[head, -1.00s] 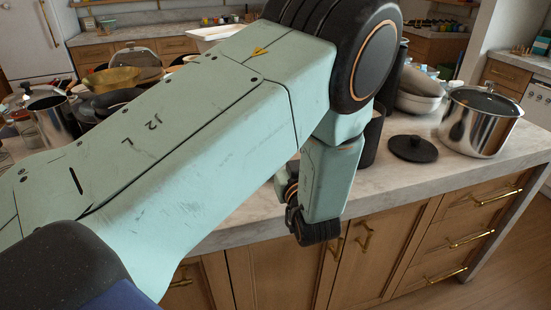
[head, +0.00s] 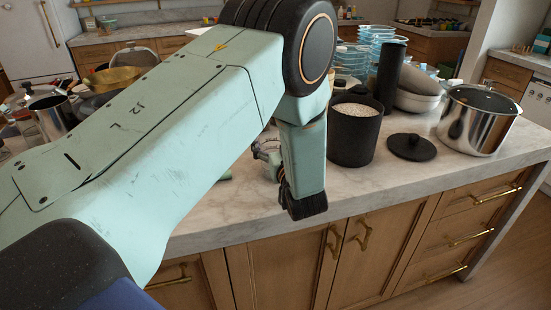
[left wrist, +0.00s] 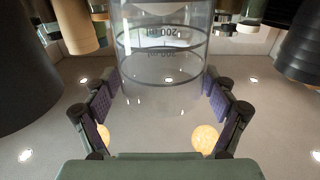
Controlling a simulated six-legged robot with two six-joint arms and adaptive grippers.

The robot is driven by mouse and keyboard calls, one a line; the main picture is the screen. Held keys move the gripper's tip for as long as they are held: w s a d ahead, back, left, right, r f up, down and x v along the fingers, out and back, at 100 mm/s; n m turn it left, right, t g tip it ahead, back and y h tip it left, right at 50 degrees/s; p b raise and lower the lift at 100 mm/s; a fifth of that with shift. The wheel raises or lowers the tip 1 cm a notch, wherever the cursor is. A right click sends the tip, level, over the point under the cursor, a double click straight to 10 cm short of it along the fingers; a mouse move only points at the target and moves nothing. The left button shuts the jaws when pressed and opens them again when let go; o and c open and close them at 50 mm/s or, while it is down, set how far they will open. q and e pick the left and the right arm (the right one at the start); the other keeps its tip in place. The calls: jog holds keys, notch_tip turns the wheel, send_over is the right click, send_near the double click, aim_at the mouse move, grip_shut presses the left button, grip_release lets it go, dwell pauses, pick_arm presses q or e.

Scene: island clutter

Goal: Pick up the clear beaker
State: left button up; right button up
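The clear beaker (left wrist: 160,75), with dark rings and a "200 ml" mark, stands in the middle of the left wrist view. My left gripper (left wrist: 157,88) is open, with one purple-padded finger on each side of the beaker's near part. Whether either pad touches the glass is hard to tell. In the head view, my left gripper (head: 267,155) shows only in part behind my arm link, over the marble counter. I cannot make out the beaker clearly there. My right gripper is in neither view.
A black canister (head: 355,140) with pale contents stands right of my arm, near a black lid (head: 412,147) and a steel pot (head: 478,122). Blue-tinted clear containers (head: 385,45) stand behind. In the wrist view, a dark cylinder (left wrist: 25,75) is at left and another (left wrist: 292,65) at right.

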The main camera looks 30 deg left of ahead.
pick_arm(q)
jog(key=shift+a, duration=0.3)
jog(key=c, duration=0.5)
jog(key=shift+d, duration=0.2)
jog(key=c, duration=0.5)
jog(key=shift+a, duration=0.15)
jog(key=c, duration=0.3)
notch_tip(320, 180, up, 10)
jog(key=shift+p, duration=0.4)
jog(key=shift+c, duration=0.2)
